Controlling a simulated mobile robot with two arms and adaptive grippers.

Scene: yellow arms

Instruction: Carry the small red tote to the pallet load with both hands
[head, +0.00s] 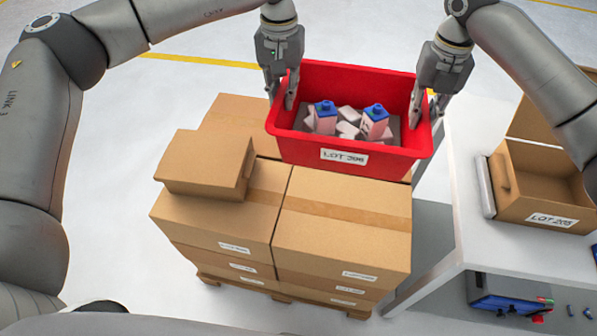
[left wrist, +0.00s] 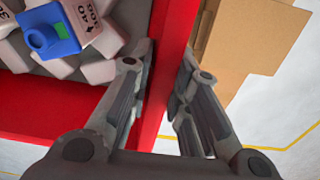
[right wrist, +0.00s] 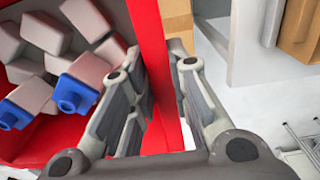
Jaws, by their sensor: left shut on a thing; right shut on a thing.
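The small red tote (head: 350,158) is level above the back of the pallet load (head: 340,232); I cannot tell whether its base touches the cartons. It carries a "LOT 206" label and holds white cartons with blue caps and several pale blocks. My left gripper (head: 283,98) is shut on the tote's left wall, which also shows between its fingers in the left wrist view (left wrist: 172,70). My right gripper (head: 428,105) is shut on the right wall, seen in the right wrist view (right wrist: 155,60). The load is stacked brown boxes on a wooden pallet (head: 285,296).
A smaller carton (head: 203,163) lies on top of the load at the left, near the tote. A white table (head: 465,190) stands close on the right with an open cardboard box (head: 545,190). A blue toolbox (head: 507,295) is low at the right. Floor at the left is clear.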

